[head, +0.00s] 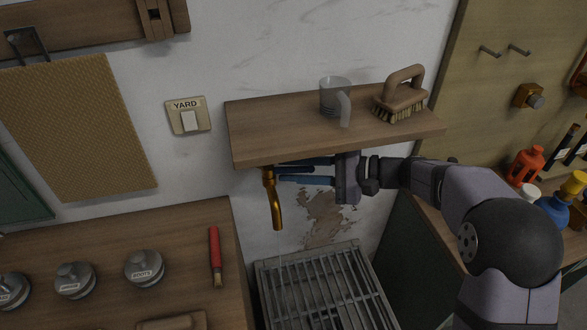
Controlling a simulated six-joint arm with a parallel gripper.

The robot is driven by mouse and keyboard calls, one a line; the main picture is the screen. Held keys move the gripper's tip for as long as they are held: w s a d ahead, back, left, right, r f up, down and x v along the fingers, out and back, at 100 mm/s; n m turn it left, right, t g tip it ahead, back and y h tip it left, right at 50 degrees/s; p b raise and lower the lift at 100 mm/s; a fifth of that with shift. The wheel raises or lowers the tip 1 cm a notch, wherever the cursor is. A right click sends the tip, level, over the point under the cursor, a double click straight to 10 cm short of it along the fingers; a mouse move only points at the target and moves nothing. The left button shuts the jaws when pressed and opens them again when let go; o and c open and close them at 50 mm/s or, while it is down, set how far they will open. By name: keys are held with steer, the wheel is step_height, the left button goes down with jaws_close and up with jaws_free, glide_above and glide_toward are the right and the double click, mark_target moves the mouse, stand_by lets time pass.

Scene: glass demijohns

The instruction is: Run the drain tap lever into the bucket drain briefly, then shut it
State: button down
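A brass drain tap (275,202) hangs under the front left of the wall shelf, its spout pointing down. A faint thin line shows below the spout; it may be a thin stream of water. My gripper (280,173) reaches in from the right below the shelf, its blue fingers pointing left at the top of the tap. A gap shows between the fingers. I cannot make out the lever, or whether the fingers grip it. A slatted metal drain grate (290,290) lies below the tap. I see no bucket.
The wooden shelf (290,142), just above my gripper, carries a grey jug (332,97) and a brush (402,95). A bench on the left holds a red-handled tool (215,255) and several metal weights. Bottles stand at the right. The space directly above the grate is clear.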

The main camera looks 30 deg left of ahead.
mark_target(314, 167)
steer(key=shift+w+g, duration=0.1)
steer(key=shift+g, duration=0.2)
steer(key=shift+w+a+n+g, duration=0.15)
steer(key=shift+w+n+g, duration=0.05)
steer(key=shift+n+g, duration=0.3)
steer(key=c, duration=1.8)
jaws_free()
steer(key=shift+o, duration=0.2)
steer(key=shift+b+v, duration=0.3)
steer(key=shift+v, duration=3.4)
steer(key=shift+r, duration=0.15)
